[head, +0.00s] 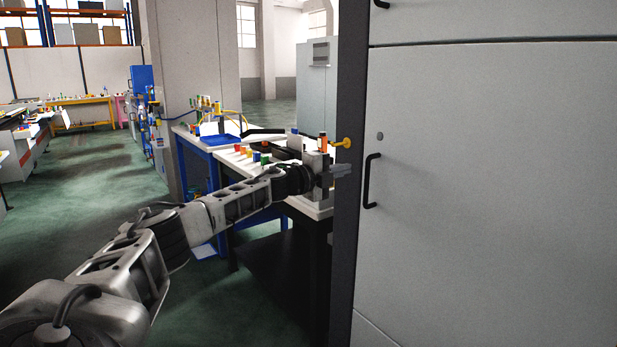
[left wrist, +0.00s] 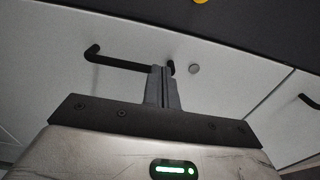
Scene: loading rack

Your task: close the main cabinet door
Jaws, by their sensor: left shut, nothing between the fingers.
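The main cabinet door (head: 490,170) is a large flat grey panel filling the right of the head view, with a black bar handle (head: 369,181) and a small round lock above it. It looks about flush with the dark cabinet edge (head: 350,120); I cannot tell if a gap remains. My left gripper (head: 341,170) is shut and empty, just left of the handle at that dark edge. In the left wrist view its fingers (left wrist: 163,88) overlap the handle (left wrist: 118,62) in the picture; contact cannot be told. The lock (left wrist: 193,69) shows beside them. My right gripper is not in view.
A yellow knob (head: 343,143) shows just above my left gripper. A worktable (head: 262,170) with small coloured parts stands behind my left arm. Another grey cabinet (head: 316,90) stands farther back. Green floor (head: 95,195) is open at the left.

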